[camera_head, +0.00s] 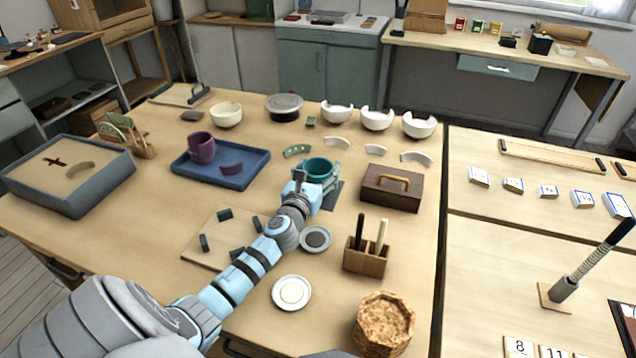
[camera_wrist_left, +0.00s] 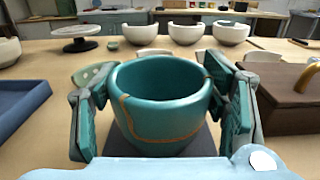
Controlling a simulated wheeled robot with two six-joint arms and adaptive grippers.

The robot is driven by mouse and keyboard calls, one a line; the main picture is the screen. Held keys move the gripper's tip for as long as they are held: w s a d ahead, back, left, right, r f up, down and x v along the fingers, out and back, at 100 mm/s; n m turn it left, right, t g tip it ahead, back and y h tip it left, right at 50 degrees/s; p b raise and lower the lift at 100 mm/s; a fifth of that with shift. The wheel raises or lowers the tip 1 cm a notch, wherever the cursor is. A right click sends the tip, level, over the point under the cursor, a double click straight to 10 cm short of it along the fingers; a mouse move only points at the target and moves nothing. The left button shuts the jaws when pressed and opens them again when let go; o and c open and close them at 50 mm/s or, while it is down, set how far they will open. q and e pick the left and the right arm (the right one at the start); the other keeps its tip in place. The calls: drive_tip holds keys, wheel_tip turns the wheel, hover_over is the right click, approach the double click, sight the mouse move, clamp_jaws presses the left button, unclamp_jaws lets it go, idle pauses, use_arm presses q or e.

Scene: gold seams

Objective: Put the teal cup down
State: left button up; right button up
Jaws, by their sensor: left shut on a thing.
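The teal cup (camera_head: 319,168) is near the middle of the table in the head view. In the left wrist view the teal cup (camera_wrist_left: 160,105) is upright, with gold seams down its near side. My left gripper (camera_head: 303,183) is shut on it; in the left wrist view its two pads (camera_wrist_left: 162,118) press on the cup's left and right sides. A dark square mat (camera_head: 331,196) shows under and beside the cup. I cannot tell whether the cup's base touches it. My right gripper is not in view.
A wooden box with a yellow handle (camera_head: 392,188) stands close right of the cup. A blue tray (camera_head: 222,168) with a purple cup (camera_head: 202,148) lies to the left. White broken bowls (camera_head: 377,120) and shards stand behind. Two small dishes (camera_head: 292,292) and a tool holder (camera_head: 367,257) are nearer.

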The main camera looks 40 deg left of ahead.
use_arm(q)
drive_tip(key=shift+f, duration=0.35)
drive_tip(key=o, duration=1)
drive_tip(key=shift+o, duration=0.2)
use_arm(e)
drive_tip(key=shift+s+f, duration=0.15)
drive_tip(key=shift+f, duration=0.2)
use_arm(q)
drive_tip(key=shift+r, duration=0.1)
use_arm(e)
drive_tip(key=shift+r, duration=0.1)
use_arm(q)
drive_tip(key=shift+s+r+p, duration=0.1)
drive_tip(key=shift+r+p, duration=0.05)
drive_tip(key=shift+p, duration=0.2)
drive_tip(key=p+v, duration=0.1)
drive_tip(key=v, duration=1.1)
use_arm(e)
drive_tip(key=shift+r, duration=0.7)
